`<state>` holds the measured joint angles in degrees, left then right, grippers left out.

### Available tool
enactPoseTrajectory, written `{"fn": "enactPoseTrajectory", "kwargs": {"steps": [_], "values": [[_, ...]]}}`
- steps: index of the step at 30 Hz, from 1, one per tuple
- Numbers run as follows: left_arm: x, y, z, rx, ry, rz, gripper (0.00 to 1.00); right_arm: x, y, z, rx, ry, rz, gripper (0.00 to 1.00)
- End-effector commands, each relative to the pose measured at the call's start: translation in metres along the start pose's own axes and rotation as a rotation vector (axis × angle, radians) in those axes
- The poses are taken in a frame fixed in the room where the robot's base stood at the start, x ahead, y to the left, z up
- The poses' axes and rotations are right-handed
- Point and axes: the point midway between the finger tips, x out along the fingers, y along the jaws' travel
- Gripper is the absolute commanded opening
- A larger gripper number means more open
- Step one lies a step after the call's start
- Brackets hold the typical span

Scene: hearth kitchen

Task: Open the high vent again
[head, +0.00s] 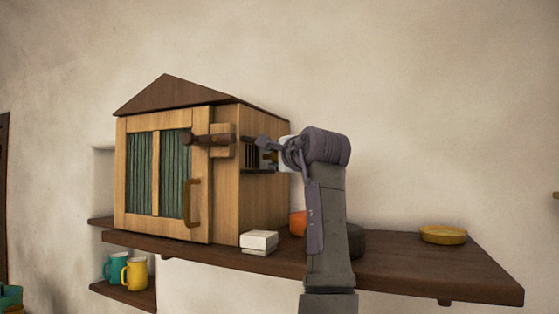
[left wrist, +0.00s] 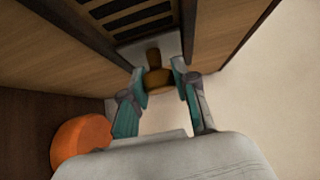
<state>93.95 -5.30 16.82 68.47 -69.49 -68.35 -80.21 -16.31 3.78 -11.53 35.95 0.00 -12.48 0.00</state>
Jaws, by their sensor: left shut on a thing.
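A wooden house-shaped cabinet (head: 225,180) stands on a dark shelf. High on its right side is a vent (head: 250,156) with slats; dark gaps also show in the vent in the left wrist view (left wrist: 132,14). A brown knob (left wrist: 157,79) sits beside the slats. My left gripper (head: 270,152) is at that side of the cabinet, partly hidden by its own wrist in the head view. In the left wrist view its two fingers (left wrist: 161,82) are shut on the knob, one on each side. My right gripper is in neither view.
The cabinet's front door (head: 165,175) is closed, with a wooden latch (head: 208,140). A white box (head: 259,241), an orange object (head: 297,223) and a yellow dish (head: 443,235) are on the shelf (head: 400,275). Mugs (head: 134,273) stand below on the left.

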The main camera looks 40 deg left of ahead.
Motion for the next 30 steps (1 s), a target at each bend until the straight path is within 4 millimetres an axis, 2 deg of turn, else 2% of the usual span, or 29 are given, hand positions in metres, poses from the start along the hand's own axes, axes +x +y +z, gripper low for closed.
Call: {"fn": "enactPoseTrajectory", "kwargs": {"steps": [4,7,8,12,23,26,30], "values": [[-0.001,-0.004,-0.001,-0.001,0.006,-0.009,0.00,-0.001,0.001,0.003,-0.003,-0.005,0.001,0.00],[-0.001,-0.004,-0.001,-0.001,0.006,-0.009,0.00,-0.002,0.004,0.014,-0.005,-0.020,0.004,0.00],[-0.001,-0.004,-0.001,-0.002,0.006,-0.009,0.32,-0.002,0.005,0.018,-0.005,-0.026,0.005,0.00],[-0.001,-0.003,-0.001,-0.001,0.004,-0.007,0.55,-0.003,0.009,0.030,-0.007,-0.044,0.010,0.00],[-0.004,-0.002,-0.001,0.000,0.003,-0.004,0.55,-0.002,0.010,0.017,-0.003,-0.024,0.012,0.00],[-0.016,-0.001,-0.002,0.000,0.004,-0.005,0.55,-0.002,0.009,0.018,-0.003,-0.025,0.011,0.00],[-0.043,-0.002,-0.002,-0.001,0.005,-0.005,0.55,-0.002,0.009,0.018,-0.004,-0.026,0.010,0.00]]}}
